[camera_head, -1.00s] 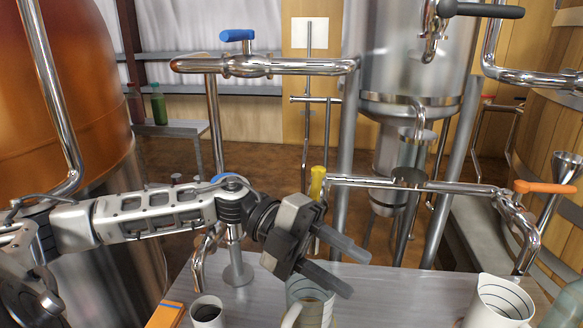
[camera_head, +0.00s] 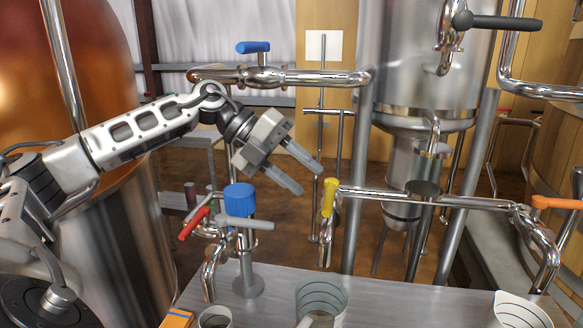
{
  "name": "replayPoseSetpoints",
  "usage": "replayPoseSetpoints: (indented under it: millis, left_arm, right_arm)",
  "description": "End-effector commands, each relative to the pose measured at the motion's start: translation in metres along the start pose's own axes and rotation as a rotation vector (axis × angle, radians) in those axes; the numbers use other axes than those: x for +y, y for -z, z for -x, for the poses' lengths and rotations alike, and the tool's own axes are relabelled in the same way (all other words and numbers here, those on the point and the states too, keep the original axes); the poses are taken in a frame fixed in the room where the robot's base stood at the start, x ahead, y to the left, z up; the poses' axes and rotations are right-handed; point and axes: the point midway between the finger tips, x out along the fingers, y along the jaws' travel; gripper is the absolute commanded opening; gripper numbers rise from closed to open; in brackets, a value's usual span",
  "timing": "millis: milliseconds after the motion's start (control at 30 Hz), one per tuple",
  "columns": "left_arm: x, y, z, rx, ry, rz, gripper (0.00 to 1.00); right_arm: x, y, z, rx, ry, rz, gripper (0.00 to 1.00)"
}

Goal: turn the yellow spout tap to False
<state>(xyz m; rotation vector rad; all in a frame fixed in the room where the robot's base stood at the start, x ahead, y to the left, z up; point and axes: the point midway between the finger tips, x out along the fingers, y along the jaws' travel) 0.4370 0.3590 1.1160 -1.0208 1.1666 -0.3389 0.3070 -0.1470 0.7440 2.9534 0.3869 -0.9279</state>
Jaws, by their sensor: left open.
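The yellow spout tap (camera_head: 329,197) is a yellow handle at the left end of a horizontal chrome pipe (camera_head: 420,198). The handle stands upright above a chrome spout that points down over the table. My left gripper (camera_head: 309,177) is open and empty. Its two grey fingers point right and down, up and to the left of the yellow handle and apart from it. My right gripper is not in view.
A tap post with a blue cap (camera_head: 240,200), a red handle (camera_head: 194,223) and a grey handle stands left of the yellow tap. A blue-handled pipe (camera_head: 253,47) runs behind. An orange handle (camera_head: 556,202) is at right. A striped jug (camera_head: 322,299) stands on the table (camera_head: 400,298).

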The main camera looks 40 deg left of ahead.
Motion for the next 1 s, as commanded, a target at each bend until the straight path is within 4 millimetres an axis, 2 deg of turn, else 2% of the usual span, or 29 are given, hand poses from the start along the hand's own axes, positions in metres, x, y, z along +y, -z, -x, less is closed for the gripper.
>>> replayPoseSetpoints:
  millis: [100, 333, 467, 700, 800, 1000]
  left_arm:
    - [0.01, -0.005, 0.005, -0.017, -0.034, 0.051, 0.41]
    - [0.011, -0.005, 0.001, -0.016, -0.036, 0.054, 0.41]
    - [0.01, -0.005, -0.011, -0.015, -0.033, 0.053, 0.41]
    - [0.01, -0.005, -0.049, -0.013, -0.031, 0.05, 0.41]
    - [0.011, -0.006, -0.046, -0.018, -0.034, 0.052, 0.41]
    - [0.011, -0.006, -0.052, -0.016, -0.033, 0.053, 0.41]
  right_arm:
    - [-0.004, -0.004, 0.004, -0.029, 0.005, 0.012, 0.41]
    - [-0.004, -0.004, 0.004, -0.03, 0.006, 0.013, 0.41]
    - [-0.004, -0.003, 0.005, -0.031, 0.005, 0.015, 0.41]
    - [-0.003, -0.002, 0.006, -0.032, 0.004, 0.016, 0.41]
    - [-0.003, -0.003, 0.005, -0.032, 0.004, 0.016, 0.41]
    - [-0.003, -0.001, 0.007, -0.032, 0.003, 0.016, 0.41]
